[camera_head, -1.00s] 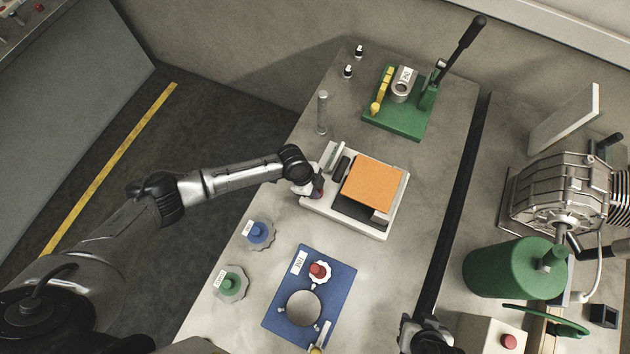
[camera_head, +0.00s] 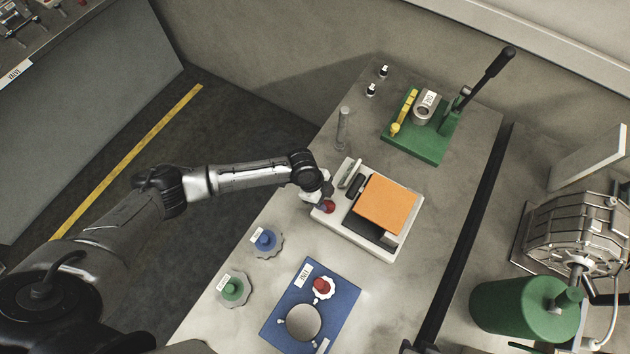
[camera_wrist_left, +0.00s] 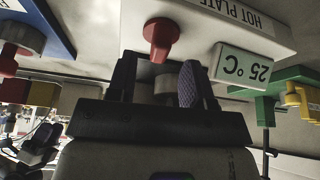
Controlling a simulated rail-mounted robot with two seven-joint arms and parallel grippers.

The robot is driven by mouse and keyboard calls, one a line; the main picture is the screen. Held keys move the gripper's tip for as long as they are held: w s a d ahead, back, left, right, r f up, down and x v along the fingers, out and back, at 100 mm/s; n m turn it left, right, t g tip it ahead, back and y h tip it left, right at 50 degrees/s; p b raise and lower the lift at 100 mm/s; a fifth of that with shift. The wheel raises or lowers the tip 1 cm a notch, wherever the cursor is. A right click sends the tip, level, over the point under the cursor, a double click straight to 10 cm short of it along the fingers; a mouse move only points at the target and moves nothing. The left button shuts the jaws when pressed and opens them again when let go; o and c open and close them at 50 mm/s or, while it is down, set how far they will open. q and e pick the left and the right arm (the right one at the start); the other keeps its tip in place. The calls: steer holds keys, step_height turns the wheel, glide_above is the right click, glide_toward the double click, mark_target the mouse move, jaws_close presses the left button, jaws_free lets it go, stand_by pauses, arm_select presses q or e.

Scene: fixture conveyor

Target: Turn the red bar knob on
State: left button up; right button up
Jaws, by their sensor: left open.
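The red bar knob (camera_head: 329,207) is on the front side of the white hot plate (camera_head: 372,246), which carries an orange slab (camera_head: 386,205). In the left wrist view the red knob (camera_wrist_left: 160,38) shows just beyond the fingertips, below the HOT PLATE label. My left gripper (camera_head: 322,198) is at the knob's near side, partly covering it in the head view.
A 25 °C display (camera_wrist_left: 241,65) is beside the red knob. A blue knob (camera_head: 265,240), a green knob (camera_head: 233,288) and a blue plate (camera_head: 340,312) with another red knob lie nearer. A grey post (camera_head: 343,128) and green lever press (camera_head: 425,140) stand farther back.

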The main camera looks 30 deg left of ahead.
arm_select(q)
steer(key=v, duration=1)
stand_by(0.4)
